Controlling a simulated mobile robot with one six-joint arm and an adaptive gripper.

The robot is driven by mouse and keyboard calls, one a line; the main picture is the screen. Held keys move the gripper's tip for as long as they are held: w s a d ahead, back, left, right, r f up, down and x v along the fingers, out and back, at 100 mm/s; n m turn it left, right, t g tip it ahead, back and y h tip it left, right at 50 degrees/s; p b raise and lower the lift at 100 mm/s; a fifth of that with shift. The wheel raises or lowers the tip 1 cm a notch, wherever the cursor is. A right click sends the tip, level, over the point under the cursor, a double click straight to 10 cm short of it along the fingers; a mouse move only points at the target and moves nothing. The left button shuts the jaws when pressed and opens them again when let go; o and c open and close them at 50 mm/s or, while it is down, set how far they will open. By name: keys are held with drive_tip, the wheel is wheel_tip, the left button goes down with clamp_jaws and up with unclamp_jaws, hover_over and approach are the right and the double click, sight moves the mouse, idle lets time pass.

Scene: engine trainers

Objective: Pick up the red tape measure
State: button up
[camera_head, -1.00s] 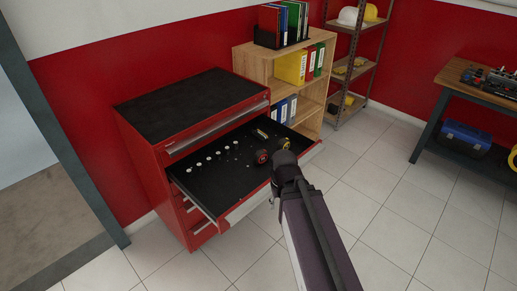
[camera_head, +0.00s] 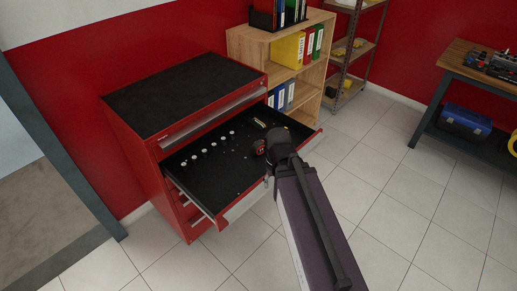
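A small red and black round thing (camera_head: 260,147), which looks like the red tape measure, lies in the open black-lined drawer (camera_head: 197,177) of the red tool cabinet (camera_head: 128,143). It is at the drawer's right part, just left of the end of my arm. The dark wrist of my arm reaches over the drawer's front right edge and partly covers that area. My gripper's fingers are hidden behind the wrist, so their state does not show.
Several small pale sockets (camera_head: 203,151) stand in a row in the drawer. A wooden shelf (camera_head: 311,84) with binders stands right of the cabinet. Tiled floor is clear to the right.

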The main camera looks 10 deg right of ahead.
drive_tip(key=w+f+m+h+b, duration=0.1)
drive_tip(key=w, duration=0.1)
drive_tip(key=w+f+m+h+b, duration=0.1)
drive_tip(key=w, duration=0.1)
drive_tip(key=w+f+m+h+b, duration=0.1)
drive_tip(key=w+b, duration=0.1)
drive_tip(key=shift+w+a+f, duration=0.1)
drive_tip(key=shift+w+f, duration=0.1)
drive_tip(key=shift+w, duration=0.1)
drive_tip(key=w+a+f+m+t+h+b, duration=0.1)
drive_tip(key=w+a+f+m+h+b, duration=0.1)
drive_tip(key=w+m+h+b, duration=0.3)
drive_tip(key=m+t+h+b, duration=0.4)
drive_tip(key=m+b, duration=0.1)
approach(257, 142)
drive_tip(key=v, duration=0.3)
drive_tip(key=shift+s+d+r, duration=0.1)
drive_tip(key=shift+s, duration=0.15)
drive_tip(key=shift+d, duration=0.1)
drive_tip(key=b+x, duration=0.3)
drive_tip(key=x, duration=0.4)
drive_tip(key=shift+w+f, duration=0.15)
drive_tip(key=shift+f, duration=0.1)
drive_tip(key=shift+w+d+f, duration=0.15)
drive_tip(key=shift+w+d, duration=0.1)
drive_tip(key=shift+d, duration=0.25)
